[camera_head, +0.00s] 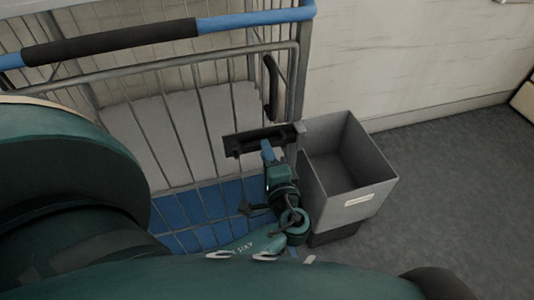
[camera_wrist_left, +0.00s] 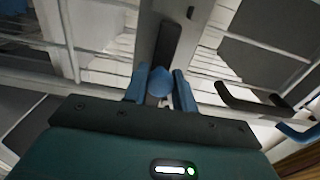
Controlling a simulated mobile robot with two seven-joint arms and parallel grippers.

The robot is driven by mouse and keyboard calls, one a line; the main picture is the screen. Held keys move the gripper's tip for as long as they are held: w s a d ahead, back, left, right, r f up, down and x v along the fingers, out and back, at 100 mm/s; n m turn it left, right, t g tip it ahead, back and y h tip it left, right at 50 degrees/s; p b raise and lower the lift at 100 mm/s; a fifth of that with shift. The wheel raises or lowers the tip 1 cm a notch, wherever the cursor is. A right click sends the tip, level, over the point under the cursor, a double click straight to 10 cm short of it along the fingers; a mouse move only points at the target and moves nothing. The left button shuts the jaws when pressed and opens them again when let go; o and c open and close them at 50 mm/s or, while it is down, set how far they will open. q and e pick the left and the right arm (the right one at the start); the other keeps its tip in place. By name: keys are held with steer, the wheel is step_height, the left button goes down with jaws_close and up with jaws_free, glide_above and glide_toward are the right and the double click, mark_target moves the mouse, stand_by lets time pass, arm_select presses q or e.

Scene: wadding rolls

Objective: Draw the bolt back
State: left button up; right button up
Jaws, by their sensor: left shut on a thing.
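The bolt is a dark bar on a dark mounting plate (camera_head: 240,146), on the upright post at the right end of the wire cage trolley's gate. In the left wrist view the dark bolt fitting (camera_wrist_left: 170,48) runs up a grey plate, with a rounded blue knob (camera_wrist_left: 159,82) at its near end. My left gripper (camera_head: 267,151) is at the bolt plate, with its blue fingers on both sides of the knob (camera_wrist_left: 159,92), shut on it. In the head view the fingers and wrist hide the knob. My right gripper is not in view.
A grey open bin (camera_head: 370,165) with a pale label stands close to the right of my left wrist. A dark pull handle (camera_head: 273,86) rises above the bolt. The trolley's blue and black push bar (camera_head: 110,42) crosses the upper left. Grey floor (camera_head: 450,190) is clear at right.

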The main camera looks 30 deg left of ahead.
mark_target(244, 151)
arm_select(q)
jaws_close()
steer(key=s+a+p, duration=0.1)
steer(key=s+a, duration=0.2)
steer(key=shift+s, duration=0.3)
steer(key=shift+a, duration=0.15)
steer(key=o, duration=0.9)
jaws_free()
steer(key=shift+s, duration=0.1)
steer(key=shift+c, duration=0.2)
